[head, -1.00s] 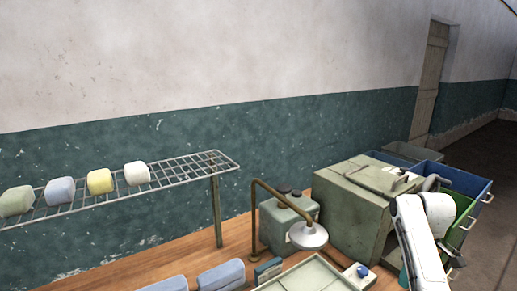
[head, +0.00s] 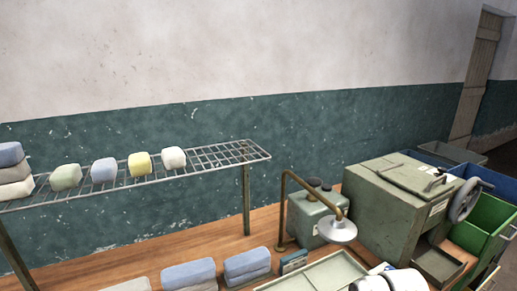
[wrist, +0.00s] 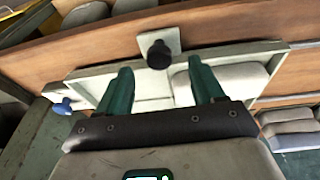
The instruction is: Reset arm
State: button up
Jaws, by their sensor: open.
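In the wrist view my gripper (wrist: 157,82) points at the wooden bench, its two green fingers spread apart with nothing held between them. Below the fingers is a pale tray (wrist: 92,75) with light blocks showing behind and beside the fingers. A black round knob on a pale plate (wrist: 159,54) shows just beyond the fingertips. In the head view part of my white arm shows at the bottom right; the gripper itself is not visible there.
A wire rack (head: 215,157) holds several soft-coloured blocks. Below it on the bench (head: 190,246) are blue-grey blocks (head: 189,273), a lamp-like fixture (head: 337,230), a green tray (head: 322,275) and a green box with a handwheel (head: 398,205). Blue and green bins (head: 492,222) stand at right.

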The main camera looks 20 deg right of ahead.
jog(key=s+a+r+t, duration=0.2)
jog(key=s+a+t, duration=0.1)
jog(key=s+a, duration=0.95)
jog(key=s+f+m+g+b, duration=0.1)
jog(key=s+f+g+b, duration=0.3)
jog(key=s+f, duration=0.4)
notch_tip(320, 180, down, 2)
jog(key=shift+s+f+m+g, duration=0.15)
jog(key=shift+s+m+g, duration=0.1)
jog(key=shift+m+g, duration=0.05)
